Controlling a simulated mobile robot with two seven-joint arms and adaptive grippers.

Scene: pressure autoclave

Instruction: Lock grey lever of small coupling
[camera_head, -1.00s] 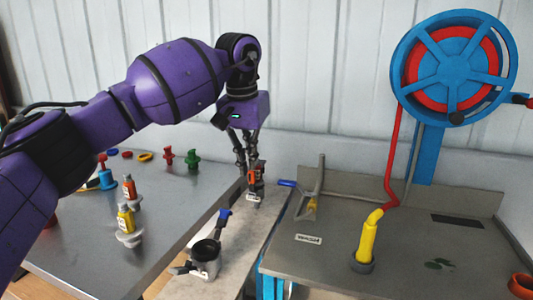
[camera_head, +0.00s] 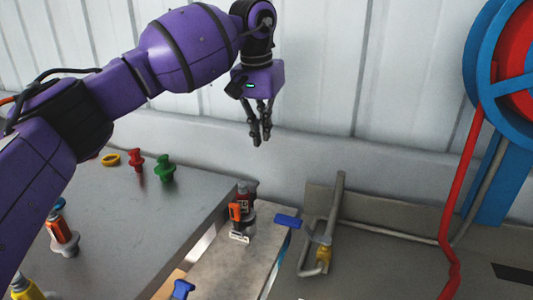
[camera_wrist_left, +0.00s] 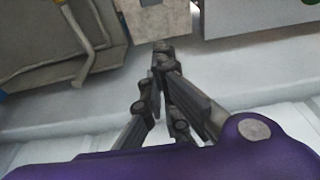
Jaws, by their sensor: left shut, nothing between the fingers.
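The small coupling (camera_head: 243,212) stands on the narrow stone-coloured bench near the wall. It has a dark body, an orange part on its left side and a light grey lever (camera_head: 239,238) low at its front. I cannot tell the lever's exact position at this size. My left gripper (camera_head: 260,138) hangs above and behind the coupling, well apart from it, with its fingers together and empty. In the left wrist view the shut fingers (camera_wrist_left: 160,52) show against the pale wall and ledge. My right gripper is not in view.
A grey bent pipe (camera_head: 328,228) with a blue handle (camera_head: 288,221) stands right of the coupling. A blue handle end (camera_head: 182,289) shows at the bottom edge. Red (camera_head: 136,160) and green (camera_head: 165,168) fittings stand on the left table. The wall is close behind.

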